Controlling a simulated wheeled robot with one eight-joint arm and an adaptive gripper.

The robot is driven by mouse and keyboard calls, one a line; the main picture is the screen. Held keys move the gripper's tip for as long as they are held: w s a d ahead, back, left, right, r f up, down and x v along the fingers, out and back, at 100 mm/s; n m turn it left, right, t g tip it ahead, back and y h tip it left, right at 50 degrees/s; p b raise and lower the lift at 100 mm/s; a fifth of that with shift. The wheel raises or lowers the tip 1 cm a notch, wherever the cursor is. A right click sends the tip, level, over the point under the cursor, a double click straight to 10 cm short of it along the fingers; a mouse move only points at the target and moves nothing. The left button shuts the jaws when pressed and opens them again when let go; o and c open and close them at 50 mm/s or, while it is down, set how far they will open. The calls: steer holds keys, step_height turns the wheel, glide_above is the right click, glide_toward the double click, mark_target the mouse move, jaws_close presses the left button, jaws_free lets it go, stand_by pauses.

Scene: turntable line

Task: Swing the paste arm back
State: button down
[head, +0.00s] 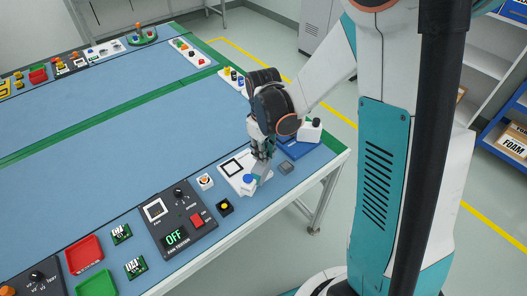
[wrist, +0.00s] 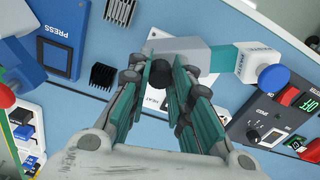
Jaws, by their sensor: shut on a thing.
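The paste arm (wrist: 185,52) is a grey bar with a teal band, joined to a white block (wrist: 246,66) with a blue cap (wrist: 272,77). In the head view the blue cap (head: 249,178) stands on a white plate (head: 226,161) with a black square outline, near the table's right end. My gripper (wrist: 160,78) is shut on the black knob (wrist: 160,72) at the bar's free end, a finger on each side. In the head view my gripper (head: 262,158) is low over the plate, and its fingers hide much of the bar.
A blue press unit (head: 297,145) stands just behind and right of my gripper, with a small grey finned block (head: 286,167) near the edge. A dark fan tester (head: 180,220) reading OFF and a yellow button box (head: 224,207) lie left. The blue table middle (head: 130,130) is clear.

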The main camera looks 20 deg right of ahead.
steer(key=c, duration=1.4)
jaws_free()
steer(key=shift+r, duration=0.1)
step_height(320, 180, up, 12)
steer(key=shift+f, duration=0.1)
